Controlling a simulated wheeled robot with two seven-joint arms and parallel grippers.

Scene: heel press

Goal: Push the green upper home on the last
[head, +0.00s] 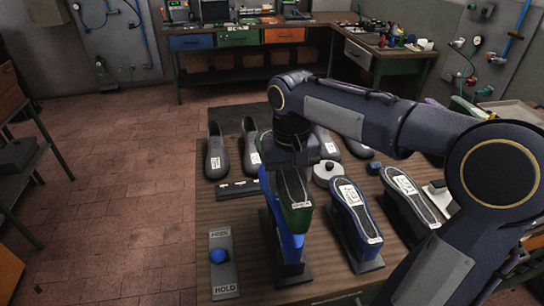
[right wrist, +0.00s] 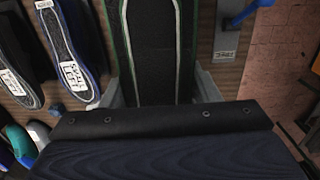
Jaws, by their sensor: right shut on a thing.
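The green upper (head: 297,217) has a dark sole facing up with a pale outline. It sits at the leftmost stand, over a blue last (head: 289,243) whose side shows below and left of it. My right gripper (head: 295,172) is at its far end, shut on it. In the right wrist view, the green upper (right wrist: 151,50) runs up the middle, with the fingers of my right gripper (right wrist: 165,98) at either side. The arm hides its far end, so I cannot tell how fully it sits on the last. My left gripper is out of view.
A blue-soled shoe (head: 356,215) and a grey one (head: 411,195) stand to the right on the wooden table (head: 225,205). Several dark shoe forms (head: 216,155) stand behind. A plate marked HOLD with a blue knob (head: 217,256) lies at left. A workbench (head: 250,38) is further back.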

